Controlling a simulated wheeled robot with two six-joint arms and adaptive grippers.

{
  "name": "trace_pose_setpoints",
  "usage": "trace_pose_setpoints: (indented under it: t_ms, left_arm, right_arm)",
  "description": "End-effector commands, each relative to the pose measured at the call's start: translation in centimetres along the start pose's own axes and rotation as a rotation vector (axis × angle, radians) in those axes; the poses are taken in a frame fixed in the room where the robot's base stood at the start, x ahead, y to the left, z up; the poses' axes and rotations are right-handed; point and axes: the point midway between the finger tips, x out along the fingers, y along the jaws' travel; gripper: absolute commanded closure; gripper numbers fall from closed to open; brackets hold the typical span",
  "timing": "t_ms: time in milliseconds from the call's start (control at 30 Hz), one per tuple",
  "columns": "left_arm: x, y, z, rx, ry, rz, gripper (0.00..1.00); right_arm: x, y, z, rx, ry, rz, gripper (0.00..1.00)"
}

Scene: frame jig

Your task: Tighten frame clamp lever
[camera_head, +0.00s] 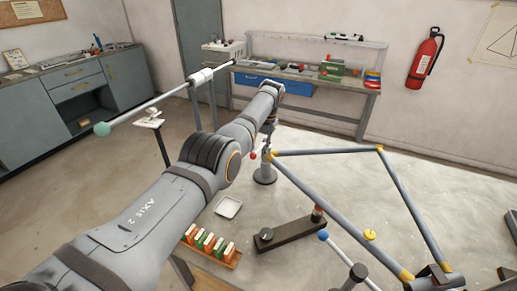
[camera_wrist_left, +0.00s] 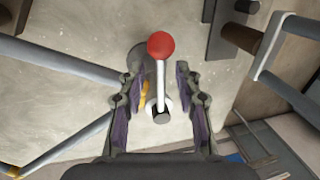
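The clamp lever is a thin pale rod with a red ball knob (camera_wrist_left: 162,46). In the head view the red knob (camera_head: 253,155) shows beside a grey clamp post (camera_head: 265,172) at the far left corner of the tube frame (camera_head: 320,152). My left gripper (camera_head: 267,142) points down over this post; its fingers are small and partly hidden in the head view. In the left wrist view my left gripper (camera_wrist_left: 158,108) is open, with one finger on each side of the lever rod and a visible gap to both. My right gripper is not in view.
A pole with a green ball (camera_head: 102,129) crosses at left.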

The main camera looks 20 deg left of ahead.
Motion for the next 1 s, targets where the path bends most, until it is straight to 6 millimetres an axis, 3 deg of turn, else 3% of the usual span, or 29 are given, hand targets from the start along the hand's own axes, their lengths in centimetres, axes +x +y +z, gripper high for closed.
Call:
trace_pose_setpoints:
  t_ms: [200,333,500,900,1000]
  left_arm:
    - [-4.4,0.0,-0.1,0.0,0.006,0.0,0.66]
    - [-6.1,0.1,-0.1,0.002,0.003,0.0,0.66]
    - [-7.0,0.1,0.1,0.001,0.002,0.0,0.66]
    - [-7.1,0.1,0.1,0.001,0.003,0.0,0.66]
    - [-7.9,-0.1,0.0,0.001,0.003,0.0,0.66]
  right_arm:
    - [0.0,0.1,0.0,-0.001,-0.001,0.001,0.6]
    - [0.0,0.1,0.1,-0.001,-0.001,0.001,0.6]
    - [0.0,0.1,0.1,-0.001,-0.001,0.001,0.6]
    - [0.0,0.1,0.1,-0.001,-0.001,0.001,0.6]
    - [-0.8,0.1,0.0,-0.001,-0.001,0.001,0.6]
